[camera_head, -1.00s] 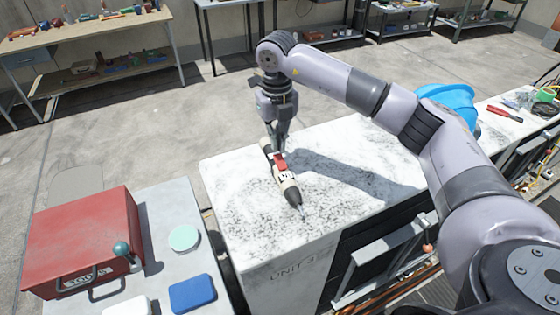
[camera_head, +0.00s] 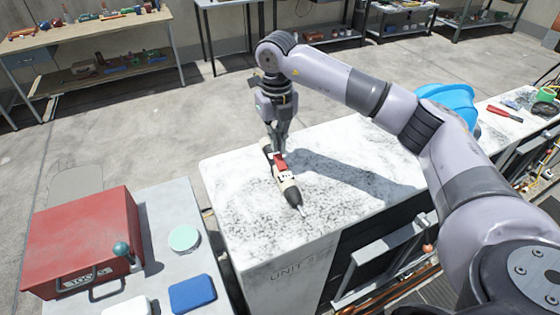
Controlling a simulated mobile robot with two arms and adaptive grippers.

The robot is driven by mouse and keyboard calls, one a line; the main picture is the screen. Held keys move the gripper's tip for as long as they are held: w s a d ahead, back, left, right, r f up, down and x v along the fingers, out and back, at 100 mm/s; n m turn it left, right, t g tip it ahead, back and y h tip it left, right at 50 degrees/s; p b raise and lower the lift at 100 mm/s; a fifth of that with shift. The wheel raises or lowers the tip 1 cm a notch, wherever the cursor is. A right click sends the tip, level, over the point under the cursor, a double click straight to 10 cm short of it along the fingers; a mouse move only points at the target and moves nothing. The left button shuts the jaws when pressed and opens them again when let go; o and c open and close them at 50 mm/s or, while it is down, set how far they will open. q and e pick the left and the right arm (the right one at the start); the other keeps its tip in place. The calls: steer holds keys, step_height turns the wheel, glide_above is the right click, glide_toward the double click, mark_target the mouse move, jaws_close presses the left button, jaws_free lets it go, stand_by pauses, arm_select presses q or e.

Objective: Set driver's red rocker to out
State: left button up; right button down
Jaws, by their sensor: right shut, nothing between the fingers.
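The driver (camera_head: 289,190) lies on the white speckled top of the unit (camera_head: 345,150), its tip pointing toward the lower right. Its body is cream and black. The red rocker (camera_head: 279,160) is on its upper side, with a small white label beside it. My right gripper (camera_head: 276,148) points down at the rocker, its fingers shut and empty. The fingertips are at or just above the rocker; I cannot tell whether they touch. They partly hide the driver's rear end. The rocker's setting is too small to read. My left gripper is not in view.
A red toolbox (camera_head: 82,240) stands on a grey surface at lower left, beside a teal round pad (camera_head: 184,238) and a blue block (camera_head: 192,294). A blue hard hat-like object (camera_head: 448,100) is behind my right arm. The unit's top left of the driver is clear.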

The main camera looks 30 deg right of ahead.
mark_target(277, 155)
steer(key=shift+f, duration=0.3)
steer(key=shift+s+f+b, duration=0.1)
steer(key=shift+f+b, duration=0.75)
steer(key=shift+f, duration=0.15)
stand_by(0.4)
steer(key=shift+r, duration=0.1)
steer(key=shift+r+p, duration=0.7)
steer(key=shift+r, duration=0.2)
steer(key=shift+r+p, duration=1.55)
steer(key=shift+r, duration=1.05)
steer(key=shift+f, duration=0.1)
